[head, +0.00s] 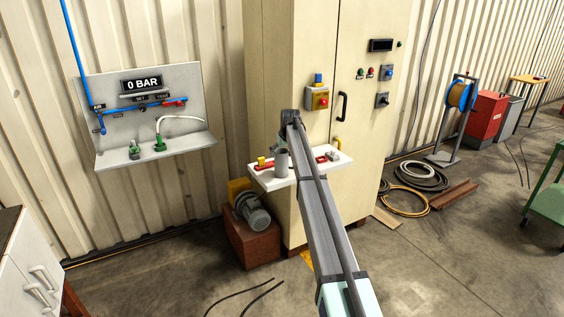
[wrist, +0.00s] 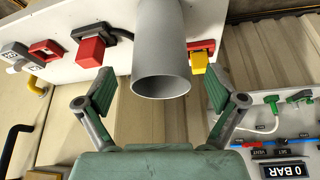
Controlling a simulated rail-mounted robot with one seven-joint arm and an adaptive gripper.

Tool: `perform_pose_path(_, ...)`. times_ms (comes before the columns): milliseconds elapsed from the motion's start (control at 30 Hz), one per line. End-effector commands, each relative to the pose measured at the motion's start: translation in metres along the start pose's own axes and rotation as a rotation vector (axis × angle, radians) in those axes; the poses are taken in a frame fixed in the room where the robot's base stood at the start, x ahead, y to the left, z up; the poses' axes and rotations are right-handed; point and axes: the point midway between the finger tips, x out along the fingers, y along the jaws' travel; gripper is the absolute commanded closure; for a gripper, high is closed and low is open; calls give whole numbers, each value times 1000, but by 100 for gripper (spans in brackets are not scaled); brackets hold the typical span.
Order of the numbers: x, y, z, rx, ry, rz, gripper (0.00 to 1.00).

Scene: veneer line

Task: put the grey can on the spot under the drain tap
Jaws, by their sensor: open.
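The grey can (head: 281,163) stands upright on a small white shelf (head: 268,184) in front of the beige cabinet. In the wrist view the can (wrist: 160,50) has its open mouth towards my camera. My gripper (wrist: 160,84) is open, its fingers to either side of the can's mouth with gaps showing. In the head view my arm hides the gripper. The blue pipework with a red handle (head: 181,102) is on a grey panel (head: 145,85) at left. I cannot tell which fitting is the drain tap, nor make out a marked spot under it.
A yellow-and-red item (head: 262,162) and other red items (head: 322,160) share the white shelf with the can. The panel's lower ledge (head: 115,158) carries green fittings and a white hose. A motor (head: 252,212) on a brown block stands on the floor below the white shelf.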

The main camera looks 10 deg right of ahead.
Motion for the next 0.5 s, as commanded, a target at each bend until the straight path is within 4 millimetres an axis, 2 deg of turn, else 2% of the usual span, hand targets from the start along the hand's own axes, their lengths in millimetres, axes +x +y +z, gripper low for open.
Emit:
perform_pose_path(233,-44,0,1,0,2,0,6)
perform_pose_path(500,-68,0,1,0,0,0,6)
